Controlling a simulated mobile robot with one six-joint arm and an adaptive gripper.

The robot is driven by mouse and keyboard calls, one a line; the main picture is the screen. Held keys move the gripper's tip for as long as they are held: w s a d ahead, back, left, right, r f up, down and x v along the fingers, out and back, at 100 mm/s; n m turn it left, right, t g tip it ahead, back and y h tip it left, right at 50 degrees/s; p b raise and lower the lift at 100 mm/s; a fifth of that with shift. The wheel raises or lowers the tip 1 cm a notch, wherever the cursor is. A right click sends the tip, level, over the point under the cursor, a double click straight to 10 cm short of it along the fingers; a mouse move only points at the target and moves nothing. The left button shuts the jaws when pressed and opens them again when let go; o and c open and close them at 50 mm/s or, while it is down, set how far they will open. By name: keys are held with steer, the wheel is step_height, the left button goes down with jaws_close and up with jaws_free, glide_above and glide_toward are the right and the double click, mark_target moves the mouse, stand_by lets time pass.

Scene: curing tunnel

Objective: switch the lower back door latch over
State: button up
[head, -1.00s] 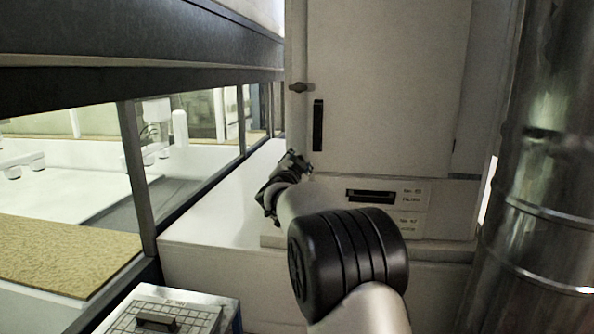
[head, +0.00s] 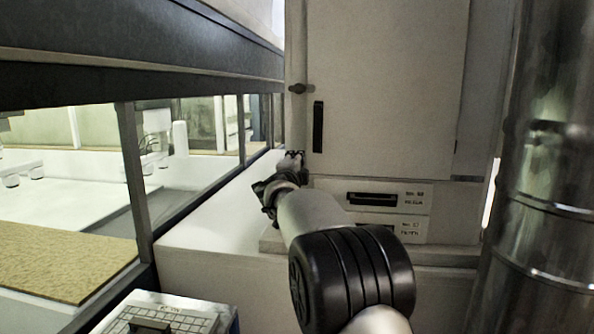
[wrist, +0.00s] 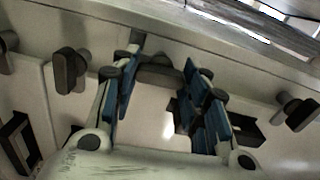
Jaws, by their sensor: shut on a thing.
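The white cabinet door (head: 390,85) fills the upper middle of the head view. A dark upper latch (head: 298,88) sits at its left edge. My gripper (head: 294,157) is low at that same edge and hides whatever is behind it. In the wrist view my gripper (wrist: 158,90) has its blue-padded fingers on either side of a dark latch (wrist: 158,70), which I take as the lower back door latch. The fingers are shut on it. Parts of the latch's base are hidden by the fingers.
A black door handle (head: 318,127) is right of the gripper. Drawers with a dark slot handle (head: 371,199) lie below the door. A shiny metal duct (head: 535,200) stands at the right. A glazed tunnel (head: 190,165) runs along the left. Another dark knob (wrist: 70,70) shows in the wrist view.

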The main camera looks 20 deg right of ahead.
steer(key=shift+m, duration=0.5)
steer(key=o, duration=1.1)
steer(key=shift+s, duration=0.1)
steer(key=v, duration=1.2)
steer(key=shift+a, duration=0.1)
